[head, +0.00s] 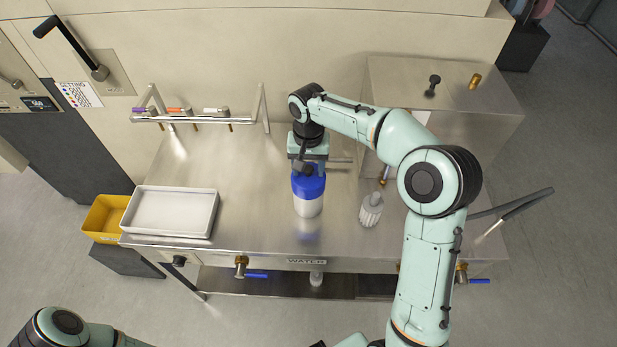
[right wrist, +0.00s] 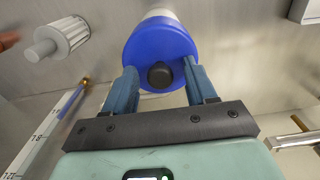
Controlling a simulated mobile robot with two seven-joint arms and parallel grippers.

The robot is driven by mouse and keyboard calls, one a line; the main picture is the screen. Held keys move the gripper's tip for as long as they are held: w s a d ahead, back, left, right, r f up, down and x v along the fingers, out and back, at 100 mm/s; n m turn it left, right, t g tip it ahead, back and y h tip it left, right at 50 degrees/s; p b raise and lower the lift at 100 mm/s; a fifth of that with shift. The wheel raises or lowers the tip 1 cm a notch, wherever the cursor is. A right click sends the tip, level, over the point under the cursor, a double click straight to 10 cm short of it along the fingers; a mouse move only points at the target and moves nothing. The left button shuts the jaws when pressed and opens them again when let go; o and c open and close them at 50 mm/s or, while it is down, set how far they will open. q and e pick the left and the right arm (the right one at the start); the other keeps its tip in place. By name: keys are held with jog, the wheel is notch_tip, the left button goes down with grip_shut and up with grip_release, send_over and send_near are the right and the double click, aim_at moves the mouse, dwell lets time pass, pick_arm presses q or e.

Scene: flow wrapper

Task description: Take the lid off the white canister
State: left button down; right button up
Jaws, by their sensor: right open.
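The white canister (head: 308,207) stands upright on the steel table. Its blue lid (head: 317,186) is on top. In the right wrist view the lid (right wrist: 160,42) is large and round, with a black knob (right wrist: 161,75) on it; the white canister body (right wrist: 161,13) shows just beyond. My right gripper (head: 307,172) is over the lid. Its fingers (right wrist: 161,80) are open, one on each side of the black knob, with gaps visible between them and the knob. My left arm shows only in part at the bottom left, and its gripper is out of view.
A ribbed whitish cap-like part (head: 371,210) stands right of the canister. A white tray (head: 172,235) lies at the table's left, by a yellow bin (head: 97,222). A rail (head: 190,121) with small valves runs along the back. A steel box (head: 450,85) fills the back right.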

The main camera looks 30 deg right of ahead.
grip_shut()
jog(key=shift+r, duration=0.15)
